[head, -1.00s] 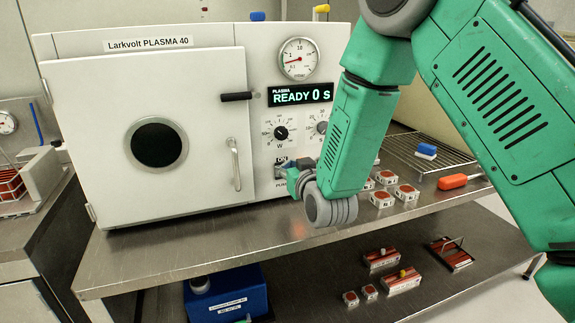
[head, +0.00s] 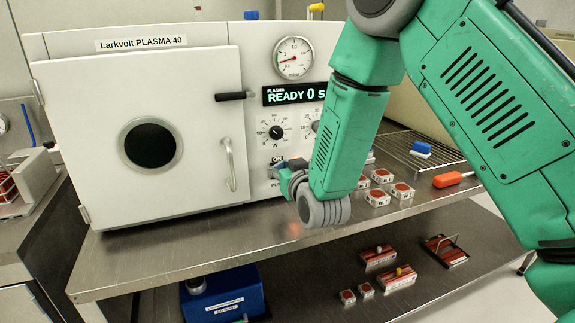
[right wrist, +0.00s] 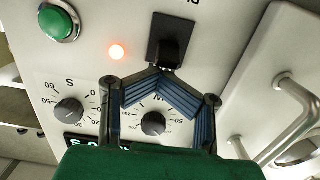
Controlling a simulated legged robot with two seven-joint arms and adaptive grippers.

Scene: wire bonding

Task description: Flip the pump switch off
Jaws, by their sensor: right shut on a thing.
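The pump switch is a black rocker or lever on a dark plate (right wrist: 170,38), low on the front panel of the white plasma unit. The right wrist view shows it upside down. My right gripper (right wrist: 163,72) has its fingertips closed together at the switch lever, which they partly cover. In the head view the gripper (head: 284,178) is at the panel just below the small ON label (head: 277,160), and the switch itself is mostly hidden. I cannot tell the exact lever position. My left gripper is not in view.
An orange lamp (right wrist: 117,50) glows beside a green button (right wrist: 58,22). Knobs (head: 277,132) sit above the switch. The chamber door (head: 95,150) with its handle (head: 230,165) is shut to the left. Small labelled blocks (head: 377,197) and a wire rack (head: 420,155) are right.

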